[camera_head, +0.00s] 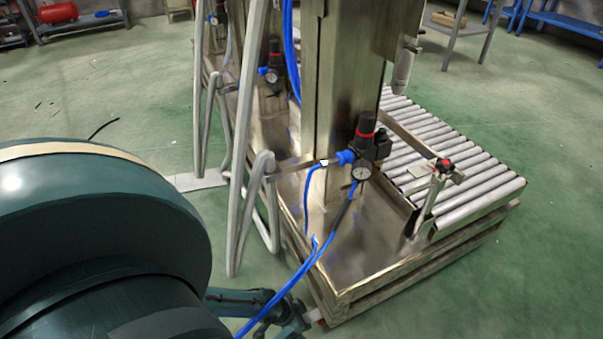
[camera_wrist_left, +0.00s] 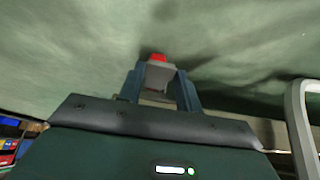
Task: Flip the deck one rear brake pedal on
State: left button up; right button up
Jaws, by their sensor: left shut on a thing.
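A small grey block with a red end (camera_wrist_left: 157,70), which looks like the brake pedal, sits between the fingers of my left gripper (camera_wrist_left: 160,78) in the left wrist view. My left gripper is shut on it. In the head view my left gripper (camera_head: 300,318) is low at the near corner of the steel deck (camera_head: 365,260). A small pale and red bit of the pedal (camera_head: 318,318) shows at its fingertips. Most of the pedal is hidden there, so its tilt is unclear. My right gripper is not in view.
The deck carries a steel column (camera_head: 340,110), a gauge with blue hoses (camera_head: 361,173) and a roller conveyor (camera_head: 465,170). A grey tube frame (camera_head: 240,190) stands left of the deck. Green floor is clear to the right.

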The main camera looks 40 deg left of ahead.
pick_arm(q)
jog(key=shift+s+a+f+t+h, duration=0.1)
jog(key=shift+f+t+h, duration=0.15)
jog(key=shift+f+t, duration=0.4)
jog(key=shift+s+f+t+h, duration=0.1)
jog(key=shift+f+t+h, duration=0.2)
jog(key=shift+t, duration=0.65)
jog(key=o, duration=1)
jog(key=shift+s, duration=0.1)
